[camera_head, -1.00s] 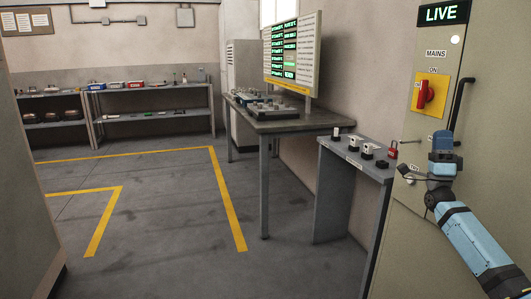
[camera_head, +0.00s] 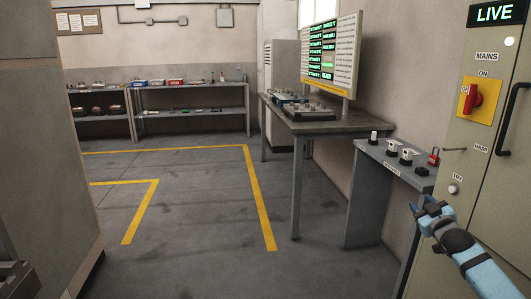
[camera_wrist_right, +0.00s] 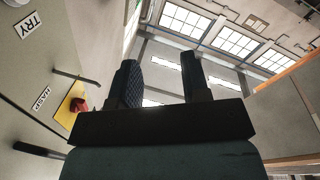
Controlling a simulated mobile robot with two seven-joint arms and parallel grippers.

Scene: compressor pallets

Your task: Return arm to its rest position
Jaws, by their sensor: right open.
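My right arm, blue and black, comes in at the lower right of the head view. Its gripper (camera_head: 428,208) is small there, in front of the beige cabinet (camera_head: 445,235), below the TRY button (camera_head: 453,189) and apart from it. In the right wrist view the two dark fingers (camera_wrist_right: 160,82) stand apart with nothing between them. My left gripper does not show.
The cabinet has a red MAINS switch (camera_head: 473,95) on a yellow plate and a lit LIVE sign (camera_head: 495,13). A narrow shelf (camera_head: 385,165) holds small devices and a red padlock (camera_head: 434,157). A workbench (camera_head: 330,127) stands behind. The marked floor (camera_head: 200,200) is clear.

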